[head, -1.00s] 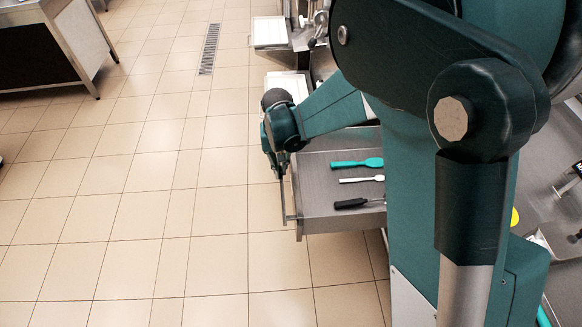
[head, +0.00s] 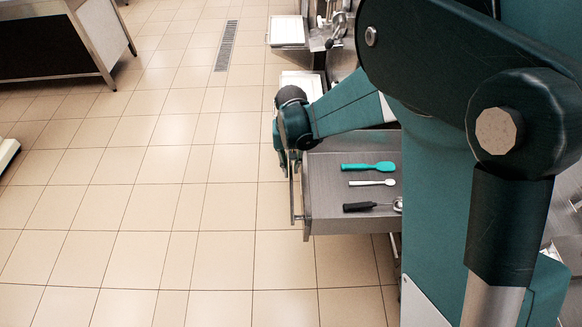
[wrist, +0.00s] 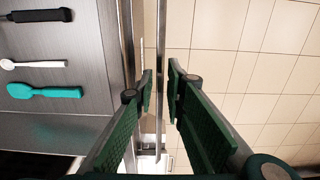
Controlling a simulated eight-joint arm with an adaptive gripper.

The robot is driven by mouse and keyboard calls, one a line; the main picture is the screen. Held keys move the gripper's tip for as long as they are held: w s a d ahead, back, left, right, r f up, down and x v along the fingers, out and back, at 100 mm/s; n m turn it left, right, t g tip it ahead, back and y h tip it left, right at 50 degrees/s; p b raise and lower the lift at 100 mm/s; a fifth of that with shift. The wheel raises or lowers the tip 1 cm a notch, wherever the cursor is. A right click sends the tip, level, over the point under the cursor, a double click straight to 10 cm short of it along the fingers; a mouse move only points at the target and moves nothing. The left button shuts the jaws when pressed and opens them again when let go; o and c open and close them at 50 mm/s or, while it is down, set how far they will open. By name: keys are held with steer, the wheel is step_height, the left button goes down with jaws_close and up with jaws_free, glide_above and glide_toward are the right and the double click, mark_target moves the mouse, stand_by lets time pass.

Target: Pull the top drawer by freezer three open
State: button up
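The top drawer (head: 326,192) stands pulled out, with its grey interior showing in the head view and at the left of the wrist view (wrist: 90,75). A long thin bar handle (head: 293,208) runs along its front. In the wrist view the handle (wrist: 161,50) passes between the two fingers of my gripper (wrist: 160,87). One finger is on the drawer side and the other on the outer side, with visible gaps to the bar. My gripper (head: 290,170) is open around the handle; its fingertips are partly hidden in the head view.
A teal spatula (head: 368,167), a white spoon (head: 372,183) and a black-handled scoop (head: 360,207) lie in the drawer. The tiled floor left of the drawer is clear up to a steel counter (head: 60,40). White trays (head: 288,31) jut out farther back.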

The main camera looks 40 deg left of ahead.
step_height(320, 180, up, 12)
steer(key=shift+f, duration=0.25)
stand_by(0.4)
stand_by(0.5)
steer(key=w+d+r+m+t+y, duration=0.1)
steer(key=w+d+r, duration=0.35)
steer(key=d, duration=0.75)
steer(key=w+d+r+m+t, duration=0.1)
steer(key=w+d+r+m, duration=0.15)
steer(key=d+r, duration=0.65)
steer(key=w+d+r+m+t+y, duration=0.1)
steer(key=w+d+r, duration=0.25)
steer(key=d, duration=1.05)
steer(key=s+d+m+t, duration=0.1)
steer(key=s+d, duration=0.2)
steer(key=d, duration=0.7)
steer(key=s+d+m+t+h, duration=0.1)
steer(key=s+d, duration=0.3)
steer(key=d, duration=0.7)
steer(key=s+d+m+t+h, duration=0.1)
steer(key=s+d+m+t, duration=0.1)
steer(key=d, duration=0.8)
steer(key=shift+s+d, duration=0.3)
steer(key=shift+s, duration=0.6)
